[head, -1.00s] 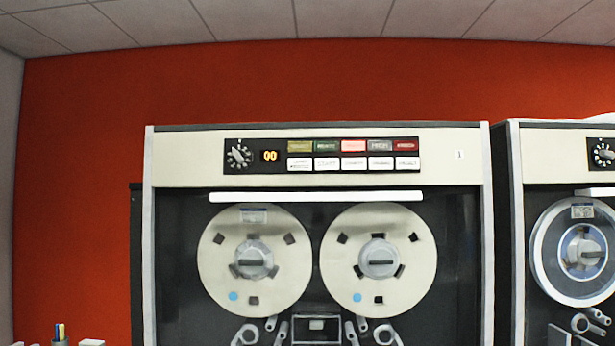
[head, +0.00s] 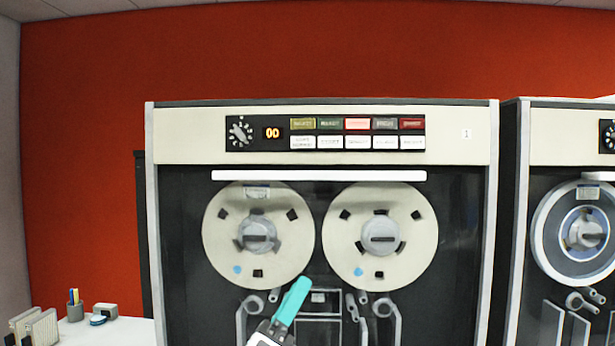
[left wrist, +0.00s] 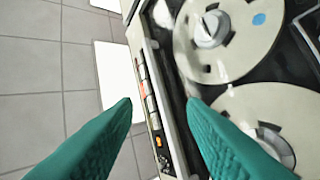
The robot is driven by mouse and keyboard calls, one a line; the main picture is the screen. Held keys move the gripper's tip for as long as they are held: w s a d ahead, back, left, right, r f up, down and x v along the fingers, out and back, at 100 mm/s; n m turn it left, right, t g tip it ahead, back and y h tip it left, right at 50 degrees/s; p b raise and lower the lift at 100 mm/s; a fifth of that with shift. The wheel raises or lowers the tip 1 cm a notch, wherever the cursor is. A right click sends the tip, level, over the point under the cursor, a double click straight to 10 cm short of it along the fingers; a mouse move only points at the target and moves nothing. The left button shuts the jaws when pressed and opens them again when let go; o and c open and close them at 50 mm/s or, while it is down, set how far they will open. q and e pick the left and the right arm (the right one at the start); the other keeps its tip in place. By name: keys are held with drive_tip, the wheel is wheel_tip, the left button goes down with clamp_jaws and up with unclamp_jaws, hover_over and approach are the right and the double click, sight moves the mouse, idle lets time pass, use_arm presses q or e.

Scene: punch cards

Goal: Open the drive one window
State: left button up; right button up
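Drive one (head: 455,145) is the cream and black tape cabinet marked "1" in the head view. Its dark window area (head: 465,255) covers two cream reels, the left reel (head: 222,232) and the right reel (head: 420,235). A white horizontal bar (head: 318,175) runs along the top of the window, below the button panel. The window looks shut. My left gripper (head: 297,292) shows a teal finger in front of the drive, below and between the reels. In the left wrist view, my left gripper (left wrist: 160,108) is open and empty, its fingers pointing at the drive. My right gripper is not in view.
A second tape drive (head: 512,220) stands close on the right. A white desk (head: 110,333) at lower left holds a pen cup (head: 75,308) and rack-like items (head: 35,328). A red wall is behind. Grey floor tiles (left wrist: 45,80) show in the left wrist view.

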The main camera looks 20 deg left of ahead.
use_arm(q)
drive_tip(key=d+r+m+g+h, duration=0.4)
drive_tip(key=r+m+g+h, duration=0.55)
drive_tip(key=m, duration=0.95)
drive_tip(key=m+y, duration=1)
approach(310, 176)
drive_tip(key=shift+t, duration=0.45)
drive_tip(key=p+x, duration=0.5)
drive_tip(key=x, duration=0.3)
drive_tip(key=shift+w+d+f+p, duration=0.1)
drive_tip(key=shift+d+f+p, duration=0.1)
drive_tip(key=shift+d+p, duration=0.15)
drive_tip(key=shift+w+d+f, duration=0.1)
drive_tip(key=shift+w+f, duration=0.1)
drive_tip(key=shift+w, duration=0.2)
clamp_jaws()
